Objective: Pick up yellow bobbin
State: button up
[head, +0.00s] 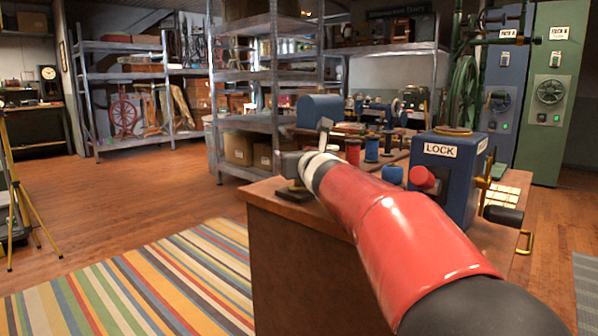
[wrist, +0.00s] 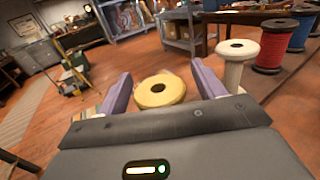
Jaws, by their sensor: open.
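The yellow bobbin (wrist: 162,91) shows in the wrist view as a round yellow flange with a dark centre hole. It lies between the two purple fingers of my gripper (wrist: 160,69), with a visible gap on each side. My gripper is open and holds nothing. The bobbin's lower part is hidden by the gripper body. In the head view my arm reaches over the near left corner of the workbench, and I cannot make out the yellow bobbin there.
In the wrist view a white bobbin (wrist: 236,66) stands just right of the right finger, with a red bobbin (wrist: 274,48) and a blue bobbin (wrist: 302,32) beyond. In the head view a blue LOCK box (head: 443,175) stands on the workbench (head: 290,235), right of my arm.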

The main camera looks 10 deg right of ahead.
jog(key=shift+c, duration=0.2)
jog(key=c, duration=1)
jog(key=shift+r, duration=0.1)
